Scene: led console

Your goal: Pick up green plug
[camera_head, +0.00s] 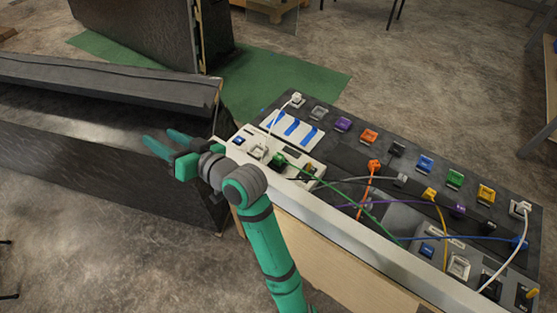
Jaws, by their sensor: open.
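The green plug (279,160) sits on the light panel at the left end of the console (335,238). A green cable runs from it down and right across the console. My gripper (158,139) is open and empty. It is left of the console, over the dark bench side, clearly apart from the green plug. My green arm rises from the bottom middle and passes in front of the console's near left corner. Nothing hides the top of the plug, but its fit in the panel is too small to tell.
A row of coloured sockets, including a green one (455,179), lines the console's far side. Orange (374,166), yellow (430,194) and white (297,99) plugs have cables, several crossing the middle. A long dark bench (95,130) stands left. Open floor lies beyond.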

